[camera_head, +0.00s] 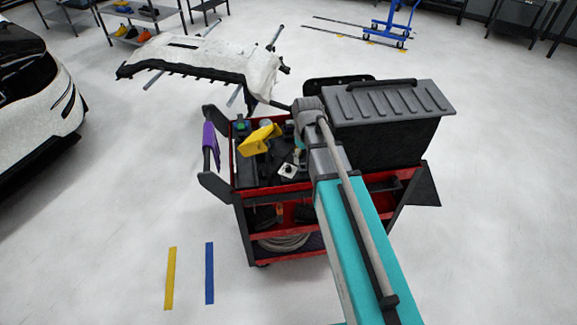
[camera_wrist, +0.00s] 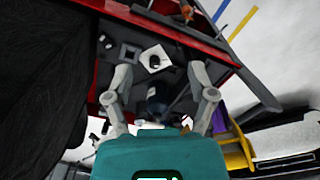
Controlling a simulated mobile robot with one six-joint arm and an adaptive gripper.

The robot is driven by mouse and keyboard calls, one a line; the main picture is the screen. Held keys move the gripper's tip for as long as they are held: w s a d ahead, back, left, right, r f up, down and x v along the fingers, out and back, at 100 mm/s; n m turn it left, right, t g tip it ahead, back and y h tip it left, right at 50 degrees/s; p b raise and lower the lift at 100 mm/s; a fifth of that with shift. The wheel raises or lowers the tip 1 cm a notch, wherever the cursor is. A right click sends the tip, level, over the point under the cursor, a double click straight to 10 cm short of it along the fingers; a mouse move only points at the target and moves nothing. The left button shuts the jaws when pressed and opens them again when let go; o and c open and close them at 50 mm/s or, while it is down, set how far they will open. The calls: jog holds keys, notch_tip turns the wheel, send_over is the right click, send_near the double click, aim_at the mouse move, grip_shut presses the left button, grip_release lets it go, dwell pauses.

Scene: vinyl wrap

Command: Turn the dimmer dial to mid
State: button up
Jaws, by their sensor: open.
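The dimmer dial (camera_wrist: 154,61) is a small dark round knob on a white square plate. It lies on the top tray of the red and black cart, and the plate (camera_head: 288,170) also shows in the head view, left of my arm. In the wrist view my gripper (camera_wrist: 161,72) is open, with its two grey fingers spread to the left and right of the dial. The fingers look apart from the dial, and nothing is between them. The dial's pointer is too small to read. In the head view my arm hides most of the gripper.
A grey square piece (camera_wrist: 129,53) lies left of the dial. A yellow tool (camera_head: 260,139) stands up on the cart's left side. A large black ribbed case (camera_head: 390,105) takes up the right side. A purple cloth (camera_head: 210,143) hangs at the cart's left handle. The floor around is mostly clear.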

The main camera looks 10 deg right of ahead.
aim_at(288, 166)
jog(key=w+a+f+n+b, duration=0.1)
jog(key=w+a+n, duration=0.1)
jog(key=w, duration=0.3)
jog(key=w+a+f+n+b, duration=0.1)
jog(key=w+f+n+b, duration=0.1)
jog(key=w, duration=0.4)
jog(key=shift+w+a+n, duration=0.15)
jog(key=shift+a+n, duration=0.25)
jog(key=shift+n, duration=0.3)
jog(key=shift+f, duration=0.15)
notch_tip(288, 166, down, 13)
jog(key=b, duration=1.3)
jog(key=shift+f+b, duration=0.2)
jog(key=shift+b, duration=0.2)
jog(key=shift+c, duration=0.2)
grip_shut()
